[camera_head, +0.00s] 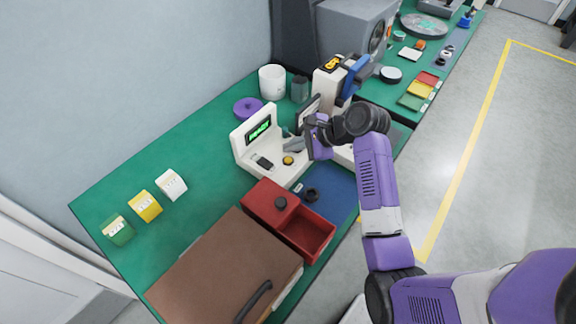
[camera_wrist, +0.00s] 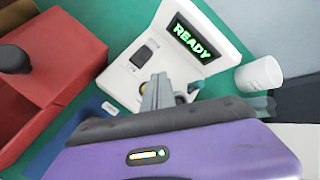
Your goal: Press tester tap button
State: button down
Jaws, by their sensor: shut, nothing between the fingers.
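The white tester (camera_head: 243,150) stands on the green bench, its screen reading "READY" in green; the screen (camera_wrist: 192,42) is clear in the wrist view. Its base carries a dark switch-like part (camera_head: 264,162), also visible in the wrist view (camera_wrist: 142,56). A round yellow button (camera_head: 288,160) sits right of it on the base. In the wrist view the button is mostly hidden behind my fingers. My gripper (camera_head: 286,146) is shut and empty, over the tester's base close to the yellow button; the wrist view shows its fingers (camera_wrist: 157,88) together. I cannot tell whether they touch anything.
A red bin (camera_head: 318,238) with a black knob (camera_head: 280,202) and a brown case (camera_head: 225,270) stand in front. A blue mat (camera_head: 335,190) holds a black ring (camera_head: 312,195). A white cup (camera_head: 272,80) and purple disc (camera_head: 247,108) stand behind.

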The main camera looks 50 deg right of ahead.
aim_at(291, 161)
jog(key=shift+f, duration=0.95)
jog(key=shift+f, duration=0.1)
dwell(1.3)
jog(key=shift+f, duration=0.3)
jog(key=shift+f, duration=0.4)
dwell(0.5)
dwell(0.4)
jog(key=shift+r+p, duration=0.8)
jog(key=shift+p, duration=0.45)
notch_tip(291, 161, up, 5)
jog(key=p, duration=0.6)
jog(key=shift+r, duration=0.1)
